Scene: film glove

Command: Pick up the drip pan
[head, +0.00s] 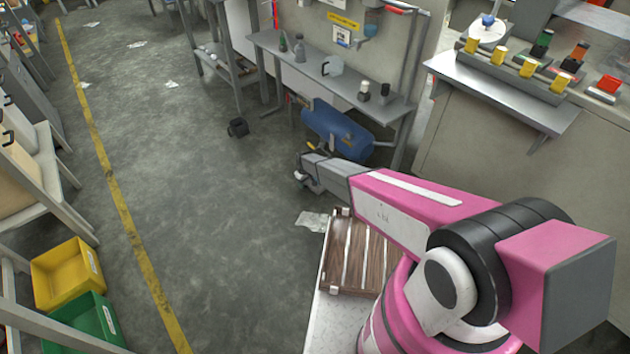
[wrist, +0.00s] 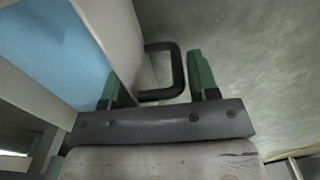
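In the wrist view, a black loop handle (wrist: 178,70) stands out from a pale grey wall (wrist: 112,25), with a light blue surface (wrist: 45,50) on the wall's other side. This may be the drip pan; I cannot tell for sure. My gripper (wrist: 160,80) has its two green fingers wide apart, with the handle between them. The left finger is close to the grey wall, and the right finger is just beyond the handle. No grip shows. In the head view my gripper (head: 304,174) is low, near the blue tank, and the handle cannot be made out.
The blue tank (head: 338,130) is under the workbench (head: 290,55), which holds bottles and a jug. A slatted wooden crate (head: 352,255) is beside my arm. Yellow (head: 68,272) and green (head: 92,318) bins are lower left. The middle floor is clear.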

